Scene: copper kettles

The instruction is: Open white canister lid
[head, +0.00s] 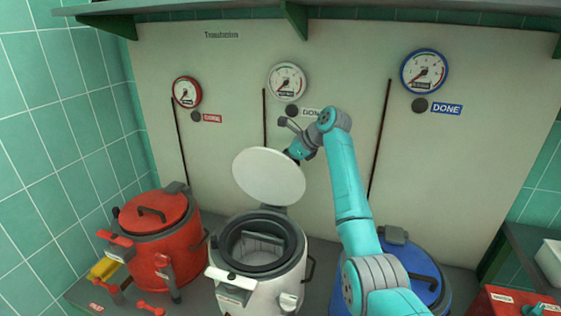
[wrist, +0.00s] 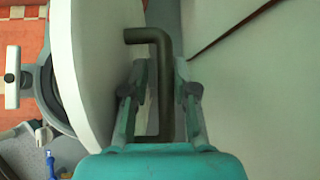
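The white canister (head: 262,285) stands in the middle with its dark-rimmed mouth uncovered. Its round white lid (head: 268,175) is tilted up high at the back of the mouth, underside facing the head camera. In the wrist view the lid (wrist: 85,75) is seen edge-on at left, with its dark bent handle (wrist: 165,65) on the outer face. My gripper (head: 296,153) is behind the lid's right edge, its fingertips partly hidden there. In the wrist view my gripper (wrist: 162,75) has its fingers apart on either side of the handle, with a gap showing left of the bar.
A closed red canister (head: 160,240) stands at left. A blue canister (head: 425,275) stands at right, partly behind my arm. The wall (head: 230,110) with gauges and dark rods is close behind the lid. A red box (head: 500,303) sits at lower right.

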